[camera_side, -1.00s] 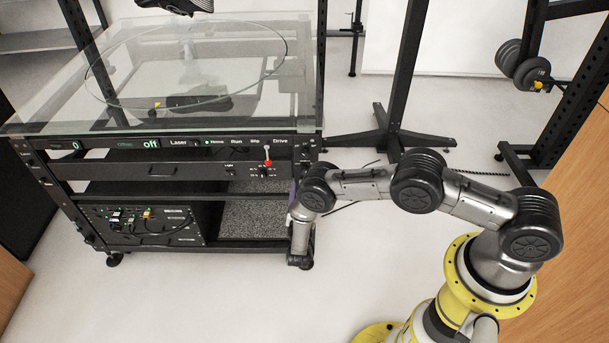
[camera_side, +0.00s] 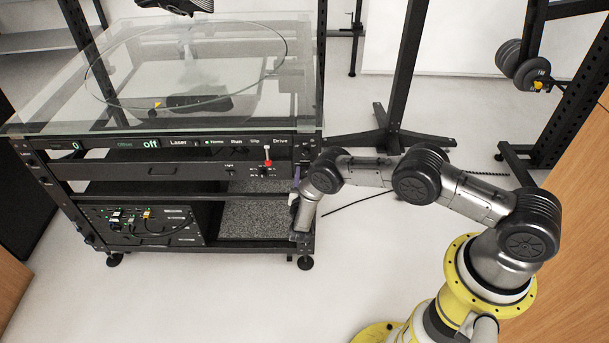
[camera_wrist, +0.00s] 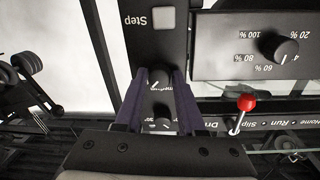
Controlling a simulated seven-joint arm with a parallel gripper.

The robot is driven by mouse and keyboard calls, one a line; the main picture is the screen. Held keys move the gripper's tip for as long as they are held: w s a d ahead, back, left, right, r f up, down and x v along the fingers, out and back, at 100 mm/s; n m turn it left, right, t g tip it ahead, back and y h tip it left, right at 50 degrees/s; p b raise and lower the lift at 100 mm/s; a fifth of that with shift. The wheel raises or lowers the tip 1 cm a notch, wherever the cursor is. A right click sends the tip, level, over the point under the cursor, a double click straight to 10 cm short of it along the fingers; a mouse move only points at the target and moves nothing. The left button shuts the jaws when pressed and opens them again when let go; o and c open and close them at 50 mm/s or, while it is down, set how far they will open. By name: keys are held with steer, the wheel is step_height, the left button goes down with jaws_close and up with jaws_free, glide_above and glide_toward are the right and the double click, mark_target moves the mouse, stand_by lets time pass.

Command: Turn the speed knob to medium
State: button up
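In the wrist view two small dark knobs with white marks, an upper one (camera_wrist: 158,80) and a lower one (camera_wrist: 162,111), show between the purple fingers of my gripper (camera_wrist: 160,74). The fingers are apart, one on each side of the upper knob; contact cannot be told. In the side view my gripper (camera_side: 296,181) is at the right front post of the turntable cabinet (camera_side: 220,133), its fingers pointing up; the small knobs are not discernible there.
A black knob with percent marks (camera_wrist: 279,48) sits to the right in the wrist view. A square Step button (camera_wrist: 164,18) is above the fingers. A red-tipped lever (camera_wrist: 246,102) sticks out close to the right finger. Open floor (camera_side: 390,235) lies right of the cabinet.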

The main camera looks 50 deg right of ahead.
jaws_close()
steer(key=shift+n, duration=0.4)
steer(key=shift+f+n+t, duration=0.1)
steer(key=shift+n+t, duration=0.2)
steer(key=shift+n, duration=3.8)
steer(key=shift+s, duration=0.1)
steer(key=o, duration=0.5)
jaws_free()
